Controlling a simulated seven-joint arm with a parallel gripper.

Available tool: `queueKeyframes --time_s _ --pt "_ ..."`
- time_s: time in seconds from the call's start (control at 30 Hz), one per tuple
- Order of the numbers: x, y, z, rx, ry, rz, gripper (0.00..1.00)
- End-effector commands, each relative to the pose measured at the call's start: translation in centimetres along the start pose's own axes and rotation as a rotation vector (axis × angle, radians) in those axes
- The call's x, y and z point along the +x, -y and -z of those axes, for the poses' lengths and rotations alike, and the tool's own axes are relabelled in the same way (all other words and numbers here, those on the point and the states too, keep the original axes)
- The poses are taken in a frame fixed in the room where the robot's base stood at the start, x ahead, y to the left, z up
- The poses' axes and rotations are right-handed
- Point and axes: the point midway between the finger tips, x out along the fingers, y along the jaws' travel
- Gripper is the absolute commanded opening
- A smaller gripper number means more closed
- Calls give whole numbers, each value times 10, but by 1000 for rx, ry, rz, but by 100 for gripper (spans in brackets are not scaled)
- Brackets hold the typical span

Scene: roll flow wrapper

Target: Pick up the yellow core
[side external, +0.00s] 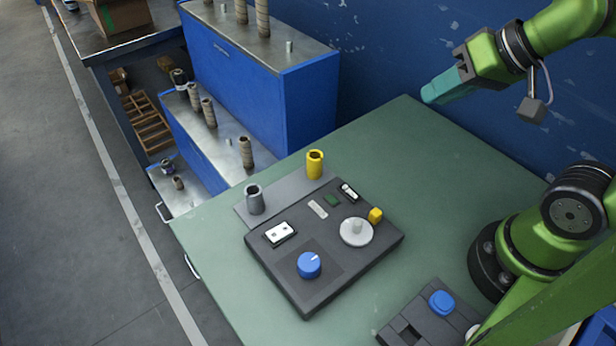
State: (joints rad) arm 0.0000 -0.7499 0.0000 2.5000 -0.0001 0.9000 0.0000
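The yellow core (315,164) is a short upright hollow cylinder. It stands on the right part of a grey plate (283,197) behind the dark panel. A grey core (255,199) of similar shape stands on the same plate to its left. My gripper (430,96) is at the upper right, above the back edge of the green table and well apart from the yellow core. Its teal fingers point left and slightly down. Nothing shows between the fingers, but their gap cannot be made out.
The dark panel (290,293) carries a blue knob (309,265), a white disc (356,232) and a small yellow block (375,215). A dark block with a blue button (441,302) sits at the front right. The green table (420,150) is clear at the back. Blue cabinets stand behind.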

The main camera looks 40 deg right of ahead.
Motion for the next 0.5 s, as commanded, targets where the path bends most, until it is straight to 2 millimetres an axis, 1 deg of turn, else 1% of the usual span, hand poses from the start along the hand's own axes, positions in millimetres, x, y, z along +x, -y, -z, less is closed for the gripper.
queueKeyframes --time_s 0.03,0.27,0.5 --pt "0 0 0 0 0 0 32" --pt "0 0 0 0 0 0 67" --pt "0 0 0 0 0 0 68"
